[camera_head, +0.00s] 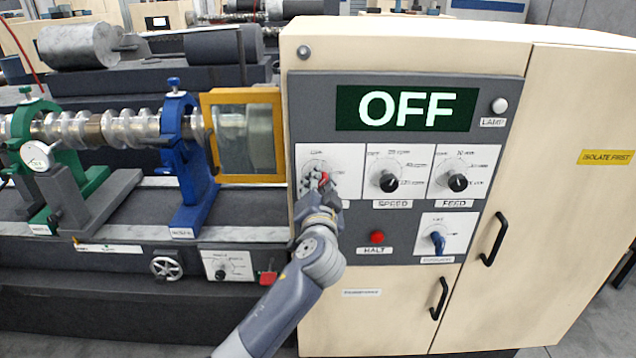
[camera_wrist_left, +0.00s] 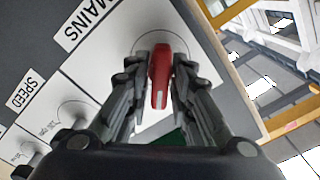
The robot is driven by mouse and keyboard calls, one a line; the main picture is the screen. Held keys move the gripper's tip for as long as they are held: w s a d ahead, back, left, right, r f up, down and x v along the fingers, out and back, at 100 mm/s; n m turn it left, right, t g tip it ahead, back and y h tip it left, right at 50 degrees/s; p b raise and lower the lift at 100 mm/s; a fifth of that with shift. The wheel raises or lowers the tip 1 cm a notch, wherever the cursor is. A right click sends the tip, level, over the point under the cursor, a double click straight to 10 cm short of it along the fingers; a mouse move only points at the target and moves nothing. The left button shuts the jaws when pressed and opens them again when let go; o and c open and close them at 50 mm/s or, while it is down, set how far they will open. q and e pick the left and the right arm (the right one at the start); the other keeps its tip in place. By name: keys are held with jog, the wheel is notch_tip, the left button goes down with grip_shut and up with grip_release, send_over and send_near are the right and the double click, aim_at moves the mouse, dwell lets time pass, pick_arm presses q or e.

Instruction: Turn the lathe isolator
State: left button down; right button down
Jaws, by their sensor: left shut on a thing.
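The isolator is a red handle (camera_wrist_left: 159,76) on a white plate labelled MAINS in the left wrist view. In the head view only a bit of its red (camera_head: 324,178) shows on the upper left plate of the control panel (camera_head: 400,80). My left gripper (camera_head: 319,184) reaches up to it from below and hides most of it and part of its dial. In the left wrist view the two fingers stand on either side of the red handle, shut on it. The display (camera_head: 407,108) reads OFF. My right gripper is not in view.
The SPEED knob (camera_head: 389,182) and FEED knob (camera_head: 457,182) sit right of the isolator. Below are the red HALT button (camera_head: 377,237) and a blue switch (camera_head: 438,241). The yellow-framed guard (camera_head: 212,140) is close on the left. Cabinet handles (camera_head: 494,239) stick out at right.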

pick_arm(q)
jog(key=m+p, duration=0.1)
jog(key=m, duration=0.3)
jog(key=shift+m, duration=0.3)
jog(key=m+p, duration=0.1)
jog(key=m, duration=0.3)
jog(key=shift+d+f+m+p, duration=0.1)
jog(key=shift+f+m+p, duration=0.1)
jog(key=shift+m+p, duration=0.2)
jog(key=c, duration=1.6)
grip_release()
jog(key=s, duration=1.2)
